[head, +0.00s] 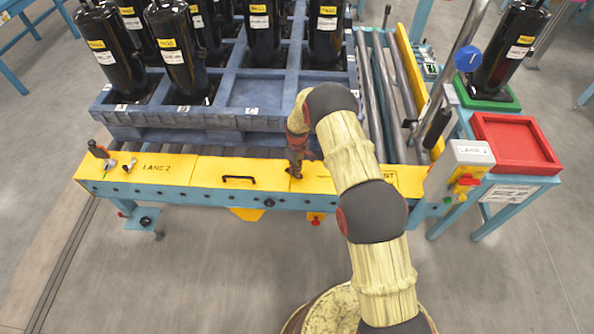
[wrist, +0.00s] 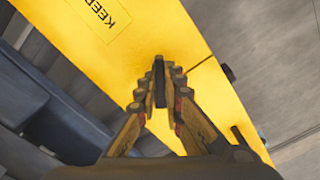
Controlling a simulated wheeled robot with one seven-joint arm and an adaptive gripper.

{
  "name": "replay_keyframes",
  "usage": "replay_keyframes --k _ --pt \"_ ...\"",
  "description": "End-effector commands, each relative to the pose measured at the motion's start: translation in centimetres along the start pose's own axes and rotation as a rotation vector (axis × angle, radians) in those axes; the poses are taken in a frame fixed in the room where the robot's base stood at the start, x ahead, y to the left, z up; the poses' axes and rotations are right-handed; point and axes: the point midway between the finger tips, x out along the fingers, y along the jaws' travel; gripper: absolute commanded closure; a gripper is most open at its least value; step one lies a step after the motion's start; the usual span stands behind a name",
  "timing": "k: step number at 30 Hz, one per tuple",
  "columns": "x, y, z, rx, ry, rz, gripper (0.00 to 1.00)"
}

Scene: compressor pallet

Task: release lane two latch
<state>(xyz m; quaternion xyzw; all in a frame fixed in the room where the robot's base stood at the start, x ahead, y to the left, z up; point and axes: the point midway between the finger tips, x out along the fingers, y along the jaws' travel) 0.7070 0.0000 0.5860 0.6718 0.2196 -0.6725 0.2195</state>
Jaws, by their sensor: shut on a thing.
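My gripper (wrist: 163,85) is shut on a narrow dark handle (wrist: 159,80) above the yellow cover in the wrist view. In the head view my gripper (head: 295,170) is at the middle of the yellow front cover (head: 240,172), and the handle is too small to make out there. Whether this handle is the lane two latch cannot be told. The words LANE 2 (head: 168,167) are on the left part of the cover.
A blue pallet (head: 215,118) with several black compressors (head: 182,62) sits behind the cover. A black bar handle (head: 239,179) is left of my gripper. At right are a control box (head: 460,165), a red tray (head: 515,143) and a compressor on a green base. The front floor is clear.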

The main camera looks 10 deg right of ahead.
Motion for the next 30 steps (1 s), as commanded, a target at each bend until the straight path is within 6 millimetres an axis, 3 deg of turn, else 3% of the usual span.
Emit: replay_keyframes --k 18,30 --pt "-0.08 0.18 -0.03 0.581 0.002 0.001 1.0" --pt "-0.04 0.22 0.02 0.86 0.002 0.0 1.0"
